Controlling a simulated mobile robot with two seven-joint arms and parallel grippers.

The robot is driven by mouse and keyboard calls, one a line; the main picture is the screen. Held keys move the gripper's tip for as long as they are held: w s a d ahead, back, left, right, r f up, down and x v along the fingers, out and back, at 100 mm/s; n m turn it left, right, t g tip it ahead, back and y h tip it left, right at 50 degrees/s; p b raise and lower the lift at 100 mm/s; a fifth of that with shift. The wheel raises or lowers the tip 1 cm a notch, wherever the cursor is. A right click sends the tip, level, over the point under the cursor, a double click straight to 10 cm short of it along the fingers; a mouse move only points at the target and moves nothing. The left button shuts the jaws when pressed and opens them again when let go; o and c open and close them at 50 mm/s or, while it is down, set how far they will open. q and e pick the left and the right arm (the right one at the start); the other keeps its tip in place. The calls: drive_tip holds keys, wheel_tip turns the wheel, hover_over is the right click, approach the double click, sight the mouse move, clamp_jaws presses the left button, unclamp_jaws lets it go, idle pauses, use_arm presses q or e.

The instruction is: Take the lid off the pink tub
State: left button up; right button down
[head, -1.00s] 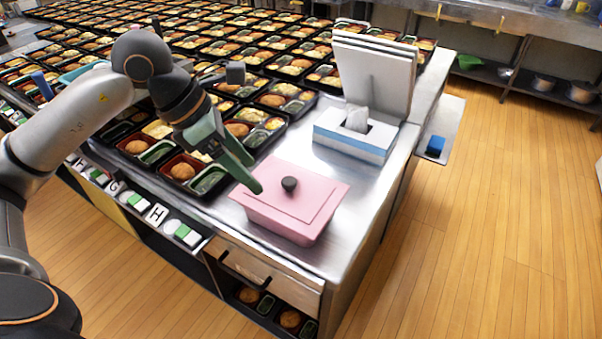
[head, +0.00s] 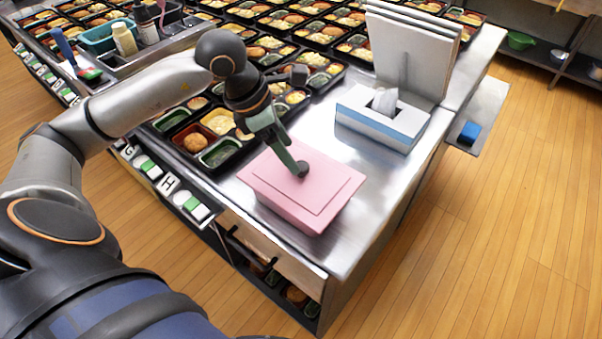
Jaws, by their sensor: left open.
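The pink tub (head: 301,218) stands near the front corner of the metal counter. Its flat pink lid (head: 312,199) is on it, with a dark round knob (head: 302,168) in the middle. My left gripper (head: 295,167) is open, its green fingers pointing down at the knob. One finger overlaps the knob in the picture; the other finger is mostly hidden, so I cannot tell whether they touch the knob. My right gripper is not in view.
A tissue box (head: 381,119) stands behind the tub, with upright white panels (head: 407,52) beyond it. Filled bento trays (head: 208,138) crowd the counter left of and behind the tub. A blue block (head: 469,133) lies on a side shelf. Bare counter lies right of the tub.

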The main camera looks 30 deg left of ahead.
sight(300, 165)
use_arm(q)
drive_tip(key=x, duration=0.4)
drive_tip(key=shift+d+f, duration=0.1)
drive_tip(key=shift+d, duration=0.1)
drive_tip(key=shift+c, duration=0.4)
clamp_jaws()
